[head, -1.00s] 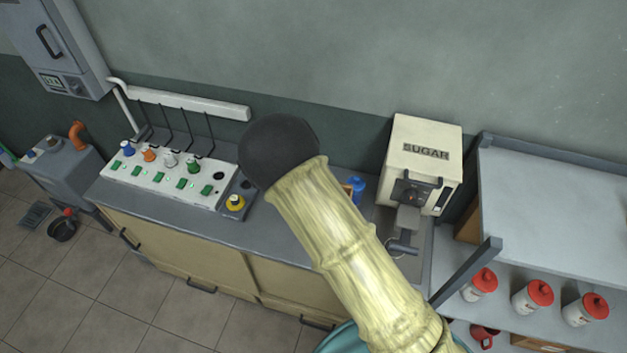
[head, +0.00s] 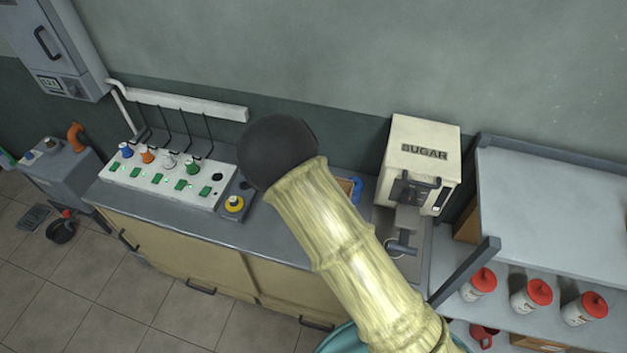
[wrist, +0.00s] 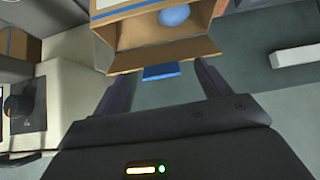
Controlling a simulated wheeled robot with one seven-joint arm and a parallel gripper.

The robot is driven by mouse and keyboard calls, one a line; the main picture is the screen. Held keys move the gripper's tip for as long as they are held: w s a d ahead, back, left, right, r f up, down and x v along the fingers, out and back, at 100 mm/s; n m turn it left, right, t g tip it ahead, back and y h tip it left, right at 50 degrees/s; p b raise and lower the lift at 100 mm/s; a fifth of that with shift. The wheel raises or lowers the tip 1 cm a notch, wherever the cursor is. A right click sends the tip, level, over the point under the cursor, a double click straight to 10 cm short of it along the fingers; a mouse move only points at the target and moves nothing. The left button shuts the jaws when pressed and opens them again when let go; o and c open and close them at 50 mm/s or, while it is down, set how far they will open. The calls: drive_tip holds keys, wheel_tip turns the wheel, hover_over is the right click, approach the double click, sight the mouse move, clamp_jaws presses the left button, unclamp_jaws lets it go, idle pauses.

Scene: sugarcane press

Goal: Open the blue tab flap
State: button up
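In the wrist view, a cardboard box (wrist: 160,40) with blue stripes stands at the top, and a rounded blue thing (wrist: 174,15) shows inside its opening. The blue tab (wrist: 161,71) sticks out from the box's near edge. My gripper (wrist: 166,72) is open, with one finger on each side of the tab. The fingers look apart from it, though contact cannot be told for certain.
A cream sugar machine (head: 424,155) stands right of the box on the counter. A white panel with colored knobs (head: 160,178) lies to the left. Red-lidded jars (head: 531,296) stand on the shelf at right. The grey wall (head: 400,60) is behind.

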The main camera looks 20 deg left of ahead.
drive_tip(key=shift+s+a, duration=0.1)
drive_tip(key=p+v, duration=0.1)
drive_tip(key=v, duration=1.6)
drive_tip(key=shift+r, duration=0.15)
